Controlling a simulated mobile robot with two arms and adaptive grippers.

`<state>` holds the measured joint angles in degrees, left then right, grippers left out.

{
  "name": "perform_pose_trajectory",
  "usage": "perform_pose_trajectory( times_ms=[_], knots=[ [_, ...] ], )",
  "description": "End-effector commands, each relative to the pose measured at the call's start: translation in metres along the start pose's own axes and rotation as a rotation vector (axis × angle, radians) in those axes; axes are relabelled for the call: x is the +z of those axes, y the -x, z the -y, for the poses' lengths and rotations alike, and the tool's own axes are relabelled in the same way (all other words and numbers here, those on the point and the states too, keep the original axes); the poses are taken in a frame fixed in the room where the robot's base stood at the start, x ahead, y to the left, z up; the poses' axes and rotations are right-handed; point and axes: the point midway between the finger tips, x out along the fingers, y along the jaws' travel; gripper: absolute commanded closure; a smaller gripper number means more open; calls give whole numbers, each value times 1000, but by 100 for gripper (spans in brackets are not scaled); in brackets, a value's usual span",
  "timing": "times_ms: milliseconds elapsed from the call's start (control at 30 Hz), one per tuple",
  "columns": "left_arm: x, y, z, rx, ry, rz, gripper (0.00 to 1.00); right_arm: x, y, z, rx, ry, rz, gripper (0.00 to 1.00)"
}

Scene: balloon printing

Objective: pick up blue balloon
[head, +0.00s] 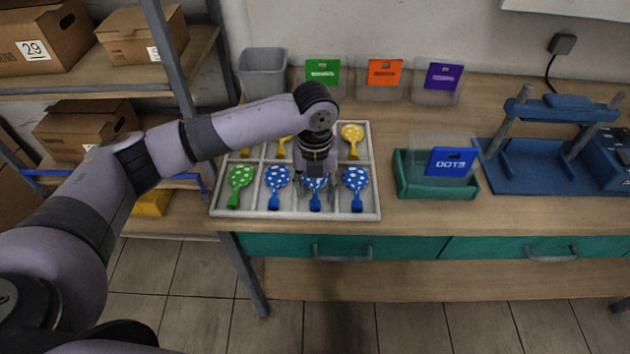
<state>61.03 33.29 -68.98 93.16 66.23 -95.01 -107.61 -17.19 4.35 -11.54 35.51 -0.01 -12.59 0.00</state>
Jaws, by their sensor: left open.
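A pale compartment tray (295,216) lies on the workbench. Its front row holds a green dotted balloon (240,184) at the left and three blue dotted balloons: one second from left (277,184), one third from left (315,202), and one at the right (355,186). My left gripper (316,190) points down over the third compartment, open around or just above that blue balloon, and hides part of it. I cannot tell whether the fingers touch it. In the back row, yellow balloons (352,138) show, partly hidden by my left arm. My right gripper is not in view.
Right of the tray stands a green bin (436,190) with a blue DOTS card (451,162). A blue press (552,150) is farther right. A grey bin (263,72) and clear holders with green, orange and purple cards (444,77) line the back.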

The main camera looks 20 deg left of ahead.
Motion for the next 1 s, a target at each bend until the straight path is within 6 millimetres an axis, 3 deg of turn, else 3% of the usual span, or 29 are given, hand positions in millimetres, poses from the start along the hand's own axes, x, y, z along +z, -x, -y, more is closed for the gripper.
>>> perform_pose_trajectory(
  times_ms=[200, 500, 1000],
  knots=[
    [-1, -29, 0, 2, 0, -3, 55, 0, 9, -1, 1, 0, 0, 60],
    [-1, -35, 0, 1, -1, 0, 56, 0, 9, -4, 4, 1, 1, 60],
    [-1, -34, 0, 0, -1, 0, 89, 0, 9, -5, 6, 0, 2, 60]
  ],
)
